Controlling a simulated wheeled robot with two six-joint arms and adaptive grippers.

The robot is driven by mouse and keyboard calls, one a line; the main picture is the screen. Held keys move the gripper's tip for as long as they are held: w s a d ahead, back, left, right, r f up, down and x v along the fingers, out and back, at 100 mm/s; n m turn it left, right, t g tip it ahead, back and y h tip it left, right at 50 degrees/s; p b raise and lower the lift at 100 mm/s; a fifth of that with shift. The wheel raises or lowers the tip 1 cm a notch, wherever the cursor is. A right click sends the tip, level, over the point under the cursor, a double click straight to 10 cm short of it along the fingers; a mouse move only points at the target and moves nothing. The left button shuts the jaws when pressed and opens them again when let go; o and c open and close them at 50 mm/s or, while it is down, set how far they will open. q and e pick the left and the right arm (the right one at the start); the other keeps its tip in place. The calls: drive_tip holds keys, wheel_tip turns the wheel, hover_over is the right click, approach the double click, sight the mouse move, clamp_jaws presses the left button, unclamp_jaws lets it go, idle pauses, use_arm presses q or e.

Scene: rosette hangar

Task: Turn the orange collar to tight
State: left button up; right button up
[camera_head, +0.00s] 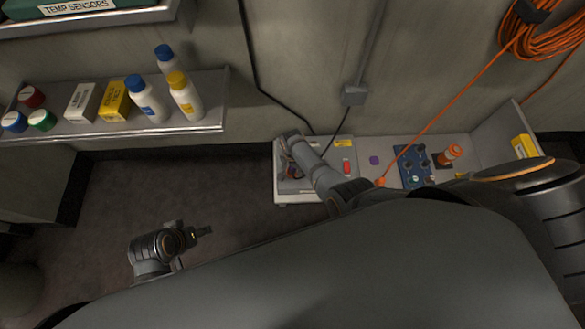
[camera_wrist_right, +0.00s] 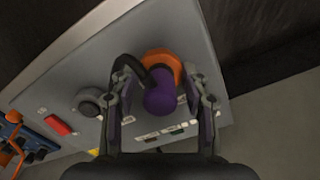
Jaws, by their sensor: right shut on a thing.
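The orange collar (camera_wrist_right: 163,60) shows in the right wrist view on a grey panel (camera_wrist_right: 75,75). A purple plug body (camera_wrist_right: 160,95) with a black cable stands out in front of it and hides part of it. My right gripper (camera_wrist_right: 160,85) has one finger on each side, and it is shut on the collar. Any mark for tight is too small to read. In the head view my right arm reaches over the panel's left end, and its wrist hides most of the collar. My left gripper (camera_head: 206,231) is over the floor, away from the panel; its fingers are too small to judge.
An orange cord (camera_head: 440,113) runs down to the bench. A shelf (camera_head: 190,128) with bottles and boxes is at the left. The floor (camera_head: 120,190) below it is clear.

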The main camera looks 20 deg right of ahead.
drive_tip(key=shift+m, duration=0.5)
drive_tip(key=o, duration=1.2)
drive_tip(key=shift+c, duration=0.2)
wheel_tip(320, 180, up, 8)
drive_tip(key=shift+f, duration=0.25)
